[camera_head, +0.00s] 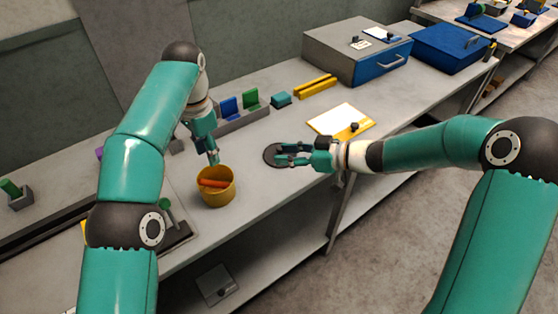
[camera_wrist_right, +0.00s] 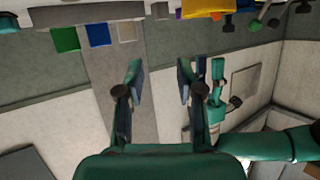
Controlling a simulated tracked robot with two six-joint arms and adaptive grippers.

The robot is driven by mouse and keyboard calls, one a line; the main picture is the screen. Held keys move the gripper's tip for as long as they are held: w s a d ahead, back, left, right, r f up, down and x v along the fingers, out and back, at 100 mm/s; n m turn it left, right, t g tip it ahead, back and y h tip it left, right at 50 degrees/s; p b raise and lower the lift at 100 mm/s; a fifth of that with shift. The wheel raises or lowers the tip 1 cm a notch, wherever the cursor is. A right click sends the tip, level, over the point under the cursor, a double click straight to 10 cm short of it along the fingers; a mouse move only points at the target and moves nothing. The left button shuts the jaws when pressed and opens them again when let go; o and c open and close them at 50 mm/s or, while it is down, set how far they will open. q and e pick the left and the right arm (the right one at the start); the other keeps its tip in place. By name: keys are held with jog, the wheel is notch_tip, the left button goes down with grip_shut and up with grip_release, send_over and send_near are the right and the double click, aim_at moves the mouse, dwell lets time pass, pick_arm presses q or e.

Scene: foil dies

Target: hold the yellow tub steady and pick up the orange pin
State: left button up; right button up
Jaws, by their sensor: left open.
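The yellow tub (camera_head: 216,199) stands upright on the bench near its front edge in the head view. The orange pin (camera_head: 212,183) lies tilted inside it, its upper part showing at the mouth and the rest hidden by the wall. My left gripper (camera_head: 213,158) points down at the tub's far rim, open; I cannot tell whether it touches the rim. My right gripper (camera_head: 280,154) is to the right of the tub, apart from it, level above the bench. In the right wrist view its two fingers (camera_wrist_right: 160,82) stand apart with nothing between them.
A grey rack with blue and green blocks (camera_head: 243,121) stands behind the tub. A green-knobbed stand (camera_head: 170,221) is at the tub's left.

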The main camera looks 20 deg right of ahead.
jog(key=s+a+n+g, duration=0.1)
jog(key=a+g, duration=0.1)
send_near(218, 166)
jog(key=shift+n, duration=0.4)
jog(key=x, duration=0.7)
jog(key=shift+w+a+f, duration=0.15)
jog(key=shift+a+f, duration=0.05)
jog(key=shift+a, duration=0.05)
grip_shut()
